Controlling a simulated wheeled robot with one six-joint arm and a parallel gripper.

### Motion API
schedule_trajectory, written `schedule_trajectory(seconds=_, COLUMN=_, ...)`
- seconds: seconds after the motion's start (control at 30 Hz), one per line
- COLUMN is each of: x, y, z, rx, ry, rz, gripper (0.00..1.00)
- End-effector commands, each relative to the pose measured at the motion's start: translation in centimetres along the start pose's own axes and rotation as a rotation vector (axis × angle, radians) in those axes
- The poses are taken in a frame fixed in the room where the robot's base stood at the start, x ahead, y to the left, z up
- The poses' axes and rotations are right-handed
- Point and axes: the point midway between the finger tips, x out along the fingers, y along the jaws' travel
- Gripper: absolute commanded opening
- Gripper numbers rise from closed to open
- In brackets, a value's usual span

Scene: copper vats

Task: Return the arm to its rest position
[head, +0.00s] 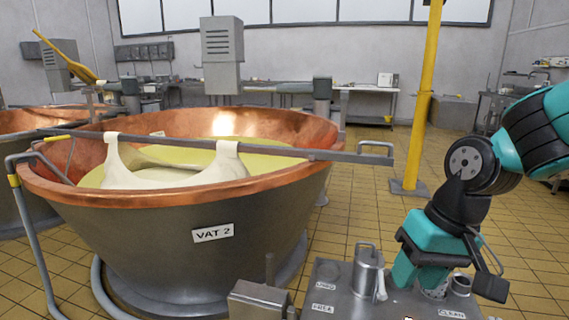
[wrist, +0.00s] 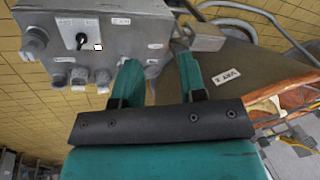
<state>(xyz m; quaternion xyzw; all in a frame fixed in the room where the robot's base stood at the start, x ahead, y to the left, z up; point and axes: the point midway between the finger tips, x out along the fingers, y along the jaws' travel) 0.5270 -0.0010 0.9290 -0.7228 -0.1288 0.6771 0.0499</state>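My gripper (head: 418,282), teal fingers below a black crossbar, points down over the right part of a grey labelled stand in the head view. My teal and black arm comes in from the right edge and bends down to it. In the wrist view my gripper (wrist: 158,66) shows two teal fingers standing apart, with nothing seen between them. The grey stand (wrist: 140,32) lies beyond the fingers there. I cannot tell how far the fingertips are above it.
Copper vat VAT 2 (head: 190,235) stands left of the arm, with pale cloth (head: 170,170) hanging from a rod (head: 310,151) across it. A yellow post (head: 424,90) rises behind. Tiled floor is open behind.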

Motion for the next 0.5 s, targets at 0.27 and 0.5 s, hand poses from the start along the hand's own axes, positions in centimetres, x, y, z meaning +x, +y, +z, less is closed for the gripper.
schedule_trajectory(seconds=0.27, x=-2.6, y=-5.9, z=9.7, rx=-0.407, ry=-0.004, rz=-0.098, gripper=0.38)
schedule_trajectory(seconds=0.5, x=-7.3, y=-8.0, z=11.6, rx=-0.501, ry=-0.009, rz=-0.120, gripper=0.38)
